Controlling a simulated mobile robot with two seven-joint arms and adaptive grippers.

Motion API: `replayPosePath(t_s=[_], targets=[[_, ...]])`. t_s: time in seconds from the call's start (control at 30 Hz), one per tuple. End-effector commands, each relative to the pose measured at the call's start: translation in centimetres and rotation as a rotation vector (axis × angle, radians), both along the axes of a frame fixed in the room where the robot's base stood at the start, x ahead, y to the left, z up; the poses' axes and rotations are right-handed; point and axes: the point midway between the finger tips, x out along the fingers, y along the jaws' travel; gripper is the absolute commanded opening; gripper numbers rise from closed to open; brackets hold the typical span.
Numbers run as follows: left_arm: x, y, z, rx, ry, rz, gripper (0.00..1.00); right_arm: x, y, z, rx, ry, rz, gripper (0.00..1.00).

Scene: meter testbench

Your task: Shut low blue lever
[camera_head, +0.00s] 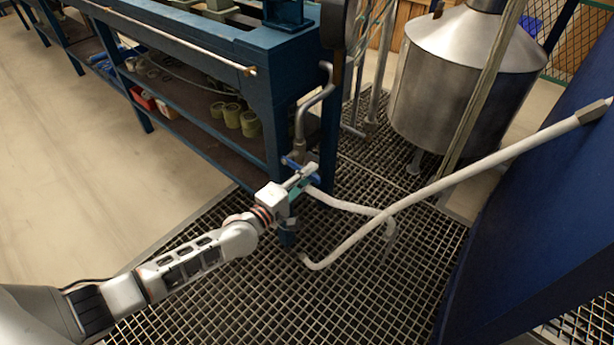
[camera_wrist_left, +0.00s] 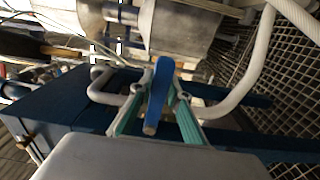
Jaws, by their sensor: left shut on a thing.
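The low blue lever (camera_head: 290,164) sits on the pipe beside the blue bench's corner post in the head view. In the left wrist view the blue lever (camera_wrist_left: 159,82) stands lengthwise between the two green-padded fingers. My left gripper (camera_head: 304,176) comes in from the lower left and is at the lever. It also shows in the left wrist view (camera_wrist_left: 156,112), with its fingers on both sides of the lever and closed on it. In the head view the gripper hides part of the lever and its valve. My right gripper is not in view.
A blue workbench (camera_head: 290,65) with shelves stands behind and left of the lever. A white hose (camera_head: 450,180) crosses the grated floor (camera_head: 390,270) to a blue panel (camera_head: 540,210) at right. A metal tank (camera_head: 465,80) stands behind. The grating in front is mostly clear.

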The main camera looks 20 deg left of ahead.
Motion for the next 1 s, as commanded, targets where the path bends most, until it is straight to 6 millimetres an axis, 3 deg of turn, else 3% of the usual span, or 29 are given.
replayPosePath(t_s=[0.57, 0.6, 0.63, 1.0], targets=[[-0.05, -0.07, 0.26, -0.036, 0.012, 0.0, 0.0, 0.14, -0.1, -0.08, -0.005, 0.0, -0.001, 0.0], [-0.05, -0.07, 0.26, -0.036, 0.012, 0.0, 0.25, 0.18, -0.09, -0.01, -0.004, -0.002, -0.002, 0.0], [-0.04, -0.08, 0.26, -0.035, 0.012, 0.0, 0.32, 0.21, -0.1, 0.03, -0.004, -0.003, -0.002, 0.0], [-0.13, 0.03, 0.22, -0.03, 0.011, 0.0, 0.35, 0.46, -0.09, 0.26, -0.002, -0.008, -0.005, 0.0]])
